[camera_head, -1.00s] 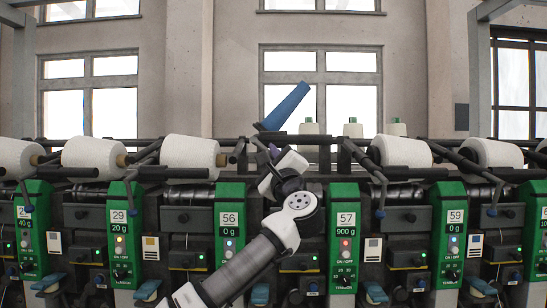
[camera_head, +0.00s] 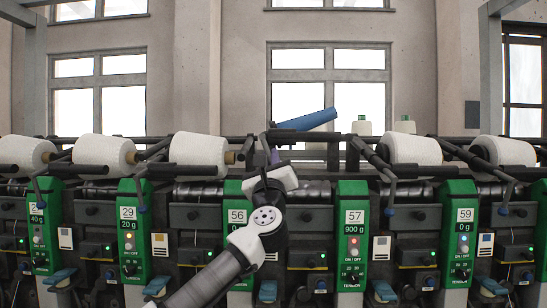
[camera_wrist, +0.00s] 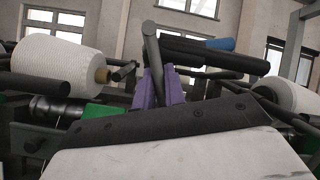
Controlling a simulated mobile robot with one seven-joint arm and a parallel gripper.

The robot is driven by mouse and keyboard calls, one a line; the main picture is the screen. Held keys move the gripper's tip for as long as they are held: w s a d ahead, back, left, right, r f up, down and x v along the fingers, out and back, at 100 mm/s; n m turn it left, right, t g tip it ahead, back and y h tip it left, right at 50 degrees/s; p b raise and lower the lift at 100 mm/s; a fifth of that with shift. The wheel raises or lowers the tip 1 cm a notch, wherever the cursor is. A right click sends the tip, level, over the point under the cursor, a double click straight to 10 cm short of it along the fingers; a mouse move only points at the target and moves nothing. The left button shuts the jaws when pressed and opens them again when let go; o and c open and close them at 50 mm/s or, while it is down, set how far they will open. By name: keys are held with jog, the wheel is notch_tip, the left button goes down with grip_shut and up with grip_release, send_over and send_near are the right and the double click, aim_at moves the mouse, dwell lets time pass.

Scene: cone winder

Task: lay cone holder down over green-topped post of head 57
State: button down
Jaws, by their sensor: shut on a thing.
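The cone holder (camera_head: 305,121) has a long blue tapered body on a dark arm. It leans low to the right, its wide end up and right. My gripper (camera_head: 272,153) is shut on the holder's dark arm at its left end; the purple fingers (camera_wrist: 163,88) show in the wrist view. There the blue body (camera_wrist: 221,43) is mostly hidden behind a dark bar. The head 57 panel (camera_head: 352,248) is green and reads 900 g. Behind it stands a pale post with a green top (camera_head: 362,119), right of the holder's end and apart from it in the picture.
Another green-topped pale post (camera_head: 404,119) stands farther right. White yarn cones (camera_head: 413,149) flank the gap, with one left of my gripper (camera_head: 197,149). Dark rails and arms cross behind and beside my gripper. The head 56 panel (camera_head: 238,222) is partly behind my arm.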

jog(key=shift+a+f+m+g+h+p, duration=0.1)
jog(key=shift+a+m+h+p, duration=0.15)
jog(key=shift+m+h, duration=0.65)
jog(key=shift+a+f+m+g+h+p, duration=0.1)
jog(key=shift+a+m+h+p, duration=0.15)
jog(key=shift+m+h, duration=0.65)
jog(key=shift+a+f+m+g+h+p, duration=0.1)
jog(key=shift+a+m+h+p, duration=0.3)
jog(key=shift+m, duration=0.8)
jog(key=shift+m+h, duration=0.5)
jog(key=shift+m, duration=0.1)
jog(key=c, duration=1.5)
grip_release()
jog(key=shift+r, duration=0.1)
jog(key=b+v, duration=0.4)
jog(key=v, duration=1)
jog(key=shift+r+b, duration=0.1)
jog(key=shift+b, duration=0.2)
